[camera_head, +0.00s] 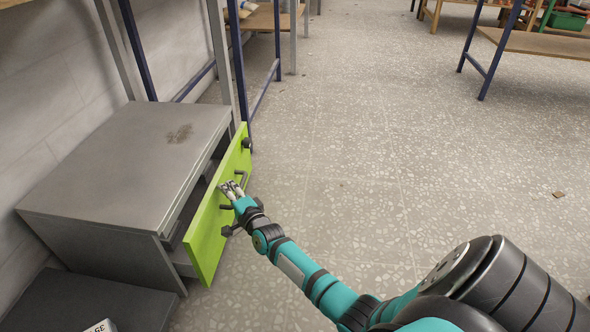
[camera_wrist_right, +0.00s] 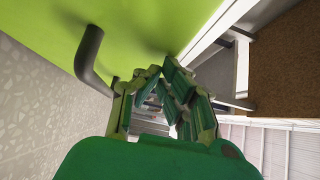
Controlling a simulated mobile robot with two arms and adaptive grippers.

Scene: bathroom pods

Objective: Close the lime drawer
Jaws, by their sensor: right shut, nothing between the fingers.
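The lime drawer (camera_head: 209,231) is part of a grey cabinet (camera_head: 121,163) at the left in the head view. Its lime front stands out from the cabinet, leaving a gap behind it. The front carries dark handles and knobs. My right gripper (camera_head: 231,187) is at the drawer front, by its upper edge and a dark handle. In the right wrist view the lime front (camera_wrist_right: 140,22) fills the top, with a dark handle (camera_wrist_right: 89,55) left of my shut, empty fingers (camera_wrist_right: 163,84). I cannot tell whether the fingers touch the front. My left gripper is out of view.
Blue and grey rack posts (camera_head: 240,62) rise behind the cabinet. A dark low slab (camera_head: 85,305) lies in front of it at the lower left. A table with blue legs (camera_head: 535,42) stands at the upper right. The speckled floor (camera_head: 400,160) between is mostly clear.

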